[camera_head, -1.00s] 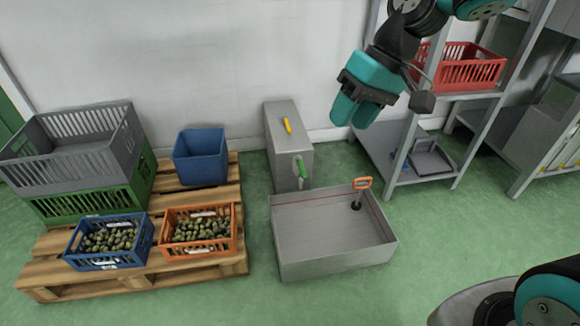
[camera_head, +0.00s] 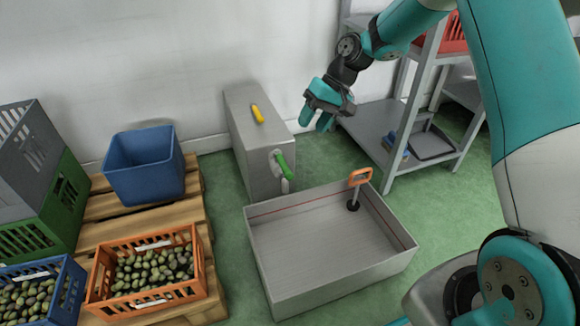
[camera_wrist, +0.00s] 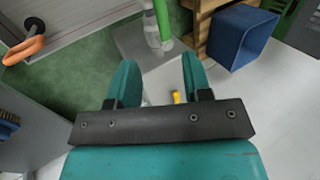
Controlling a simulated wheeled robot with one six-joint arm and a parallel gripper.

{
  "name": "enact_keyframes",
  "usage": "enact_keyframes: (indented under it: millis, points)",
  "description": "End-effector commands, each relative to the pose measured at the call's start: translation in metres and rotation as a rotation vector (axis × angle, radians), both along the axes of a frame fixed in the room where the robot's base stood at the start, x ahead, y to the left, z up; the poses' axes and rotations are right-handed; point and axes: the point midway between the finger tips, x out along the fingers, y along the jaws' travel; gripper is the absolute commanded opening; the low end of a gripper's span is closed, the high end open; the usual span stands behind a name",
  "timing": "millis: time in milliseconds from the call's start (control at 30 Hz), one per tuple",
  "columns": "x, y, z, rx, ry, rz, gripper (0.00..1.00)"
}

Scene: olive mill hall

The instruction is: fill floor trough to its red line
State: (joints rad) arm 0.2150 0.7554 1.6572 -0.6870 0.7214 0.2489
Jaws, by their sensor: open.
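The floor trough (camera_head: 330,290) is an open grey metal tray on the green floor. A thin red line (camera_head: 290,208) runs along its inner walls; I see no liquid, only bare metal. An orange-handled plug (camera_head: 359,178) stands upright in its far right corner. Behind it is a grey metal box (camera_head: 250,150) with a yellow lever (camera_head: 257,114) on top and a green lever (camera_head: 284,166) over a spout. My gripper (camera_head: 318,118) is open and empty, right of the box and above the floor. In the wrist view, the green lever (camera_wrist: 163,18) lies beyond the fingers (camera_wrist: 160,78).
A metal shelf (camera_head: 372,128) with a dustpan (camera_head: 432,143) and brush stands at right.

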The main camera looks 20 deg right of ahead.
Motion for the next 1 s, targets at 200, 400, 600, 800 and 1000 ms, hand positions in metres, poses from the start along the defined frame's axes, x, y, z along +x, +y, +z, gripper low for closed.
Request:
enact_keyframes:
  millis: [200, 400, 600, 800, 1000]
  points:
    - [-0.001, 0.028, -0.054, -0.001, 0.001, 0.005, 0.45]
    - [-0.001, 0.047, -0.089, -0.001, 0.000, 0.004, 0.45]
    - [-0.001, 0.058, -0.109, -0.001, -0.001, 0.000, 0.45]
    - [0.000, 0.062, -0.113, -0.001, -0.001, -0.002, 0.45]
    - [0.000, 0.061, -0.112, -0.001, -0.001, -0.003, 0.45]
